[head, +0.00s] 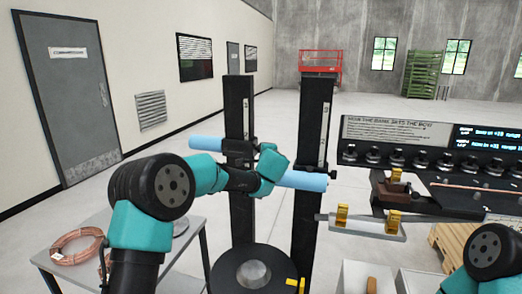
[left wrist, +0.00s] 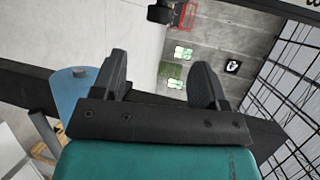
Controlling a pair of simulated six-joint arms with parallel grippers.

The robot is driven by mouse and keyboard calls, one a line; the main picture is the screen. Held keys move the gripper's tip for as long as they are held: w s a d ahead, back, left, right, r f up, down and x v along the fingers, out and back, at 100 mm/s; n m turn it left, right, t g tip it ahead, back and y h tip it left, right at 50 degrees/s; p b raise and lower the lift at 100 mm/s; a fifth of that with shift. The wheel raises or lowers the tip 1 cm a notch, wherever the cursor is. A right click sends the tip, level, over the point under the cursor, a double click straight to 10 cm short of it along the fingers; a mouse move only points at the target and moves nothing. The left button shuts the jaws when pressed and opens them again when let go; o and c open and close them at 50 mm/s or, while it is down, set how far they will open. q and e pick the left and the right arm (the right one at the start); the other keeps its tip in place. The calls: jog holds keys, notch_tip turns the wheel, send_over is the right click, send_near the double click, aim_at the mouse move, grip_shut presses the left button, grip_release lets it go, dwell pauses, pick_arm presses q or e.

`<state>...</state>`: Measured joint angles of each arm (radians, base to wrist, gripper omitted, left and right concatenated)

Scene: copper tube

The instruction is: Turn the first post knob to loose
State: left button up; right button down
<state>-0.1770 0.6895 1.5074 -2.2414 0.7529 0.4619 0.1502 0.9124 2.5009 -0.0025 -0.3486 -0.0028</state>
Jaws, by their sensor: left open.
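Two upright black posts, a left post (head: 240,215) and a right post (head: 306,215), stand in the middle of the head view. A light blue bar (head: 303,181) crosses them. A small dark knob (head: 332,173) sticks out from the right post, and dark clamp parts sit on the left post behind my arm. Which post is the first cannot be told. My left gripper (left wrist: 160,75) is open, with nothing between its fingers in the left wrist view. A dark knob-like part (left wrist: 160,13) is beyond the fingertips. In the head view my left arm hides its fingers. My right gripper is out of view.
A round black base (head: 225,275) sits below the posts. A bench with a row of black knobs (head: 420,160) stands at the right. Copper coils (head: 75,250) lie on a grey table at the left. The blue bar end (left wrist: 68,92) is close beside my left gripper.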

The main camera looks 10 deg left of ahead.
pick_arm(q)
jog(key=x, duration=1.3)
jog(key=shift+w, duration=0.25)
jog(key=c, duration=0.9)
jog(key=shift+c, duration=0.2)
jog(key=shift+a+n+t, duration=0.1)
jog(key=shift+n+t, duration=0.2)
jog(key=shift+t, duration=0.5)
jog(key=shift+n+t+y, duration=0.9)
jog(key=shift+t, duration=0.8)
